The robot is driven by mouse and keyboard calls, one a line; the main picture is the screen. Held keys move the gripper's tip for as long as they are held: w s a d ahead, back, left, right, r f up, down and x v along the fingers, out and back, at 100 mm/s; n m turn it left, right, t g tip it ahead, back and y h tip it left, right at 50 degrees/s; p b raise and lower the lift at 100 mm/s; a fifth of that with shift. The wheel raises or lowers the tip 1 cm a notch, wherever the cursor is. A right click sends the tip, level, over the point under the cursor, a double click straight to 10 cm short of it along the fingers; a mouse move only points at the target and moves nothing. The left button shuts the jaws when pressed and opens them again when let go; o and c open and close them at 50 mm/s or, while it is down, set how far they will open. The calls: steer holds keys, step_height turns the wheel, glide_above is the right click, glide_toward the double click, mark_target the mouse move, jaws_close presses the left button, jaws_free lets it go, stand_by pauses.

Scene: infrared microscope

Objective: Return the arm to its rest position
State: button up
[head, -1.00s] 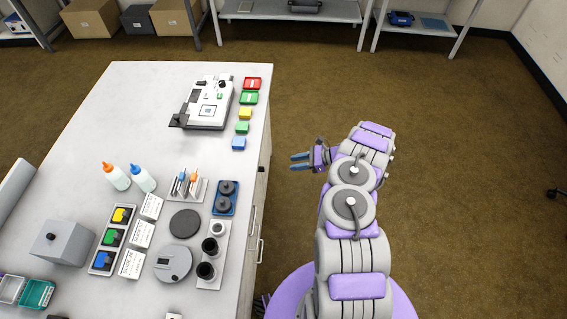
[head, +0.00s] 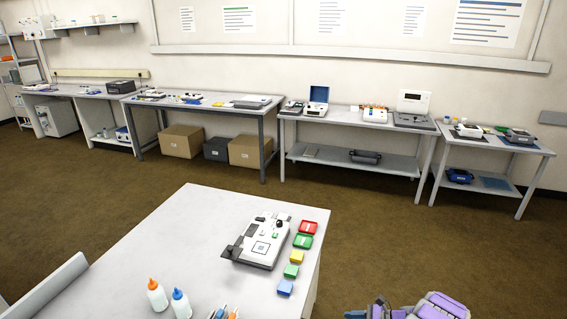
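My arm (head: 440,307) shows only at the bottom edge of the head view, right of the near bench. My gripper (head: 356,314) is at its left end, over the floor and clear of the bench. A bluish finger shows there, and the rest is cut off by the frame, so its opening cannot be read. No object is seen in it.
The near bench (head: 150,240) holds a white microscope (head: 265,242), red (head: 308,227) and green (head: 303,241) trays, small coloured blocks and two bottles. Brown floor (head: 400,235) is open between it and the tables along the back wall.

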steer(key=a+r+n+g, duration=0.3)
steer(key=a+r+n, duration=0.3)
steer(key=a+r, duration=0.7)
steer(key=s+a+r+n+g+h, duration=0.1)
steer(key=s+a+r+n+g, duration=0.15)
steer(key=s+a+r, duration=0.4)
steer(key=s+a+r+n+g+h, duration=0.1)
steer(key=s+r+n+g, duration=0.2)
steer(key=r, duration=0.7)
steer(key=s+a+r+n+h, duration=0.1)
steer(key=s+r+n+h, duration=0.25)
steer(key=s, duration=0.45)
steer(key=s+r+n+h, duration=0.2)
steer(key=s+r+n, duration=0.15)
steer(key=s, duration=0.45)
steer(key=s+d+n+t+h, duration=0.1)
steer(key=s+d+n+h, duration=0.1)
steer(key=s, duration=0.5)
steer(key=s+d+r+n+t+h, duration=0.1)
steer(key=s+d+n+h, duration=0.1)
steer(key=s+d, duration=0.3)
steer(key=shift+s+r+h, duration=0.25)
steer(key=shift+s+h, duration=0.3)
steer(key=shift+s, duration=1)
